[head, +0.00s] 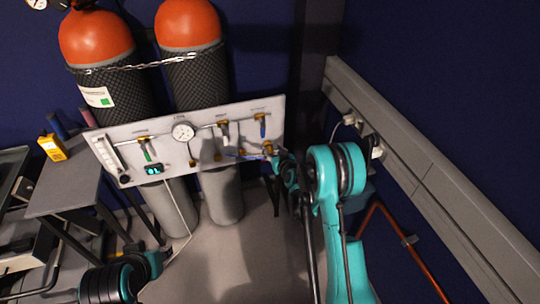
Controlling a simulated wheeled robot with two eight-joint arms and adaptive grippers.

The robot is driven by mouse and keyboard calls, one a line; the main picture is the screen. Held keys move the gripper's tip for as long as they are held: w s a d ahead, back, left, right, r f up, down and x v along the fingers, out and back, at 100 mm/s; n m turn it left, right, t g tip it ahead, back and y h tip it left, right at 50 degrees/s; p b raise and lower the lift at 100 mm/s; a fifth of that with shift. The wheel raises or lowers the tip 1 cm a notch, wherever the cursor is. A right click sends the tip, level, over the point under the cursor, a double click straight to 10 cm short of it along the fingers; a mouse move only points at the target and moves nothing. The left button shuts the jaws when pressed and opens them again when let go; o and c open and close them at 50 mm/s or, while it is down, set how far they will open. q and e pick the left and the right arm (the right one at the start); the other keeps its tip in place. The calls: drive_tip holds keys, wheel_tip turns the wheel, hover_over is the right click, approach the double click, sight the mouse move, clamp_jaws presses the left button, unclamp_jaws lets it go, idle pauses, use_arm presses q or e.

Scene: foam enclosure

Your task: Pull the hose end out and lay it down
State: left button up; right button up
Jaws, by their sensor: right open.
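The white gas panel (205,155) stands in front of two orange-topped cylinders and carries a round gauge (183,132), several valves and brass fittings. A short, thin blue piece, possibly the hose (236,155), runs toward the brass fitting (268,148) at the panel's lower right; its end is too small to make out. My right gripper (280,158) is open beside that fitting, partly hidden by its own arm; I cannot tell whether it touches anything. My left arm is low at the left, and its gripper (157,262) is dark and unclear.
Chained cylinders (190,25) stand behind the panel. A grey table (65,187) with a yellow device (52,147) is at the left. A wall trunking (420,165) with sockets runs along the right. The floor (230,255) between my arms looks clear.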

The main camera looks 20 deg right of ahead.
sight(271, 150)
drive_tip(key=shift+t, duration=0.3)
drive_tip(key=f, duration=0.3)
drive_tip(key=d+f, duration=0.1)
drive_tip(key=f, duration=0.1)
drive_tip(key=shift+w+d, duration=0.1)
drive_tip(key=shift+w, duration=0.15)
drive_tip(key=shift+w, duration=0.1)
drive_tip(key=shift+d+x, duration=0.2)
drive_tip(key=shift+x, duration=4)
drive_tip(key=shift+a, duration=0.15)
clamp_jaws()
drive_tip(key=o, duration=0.5)
unclamp_jaws()
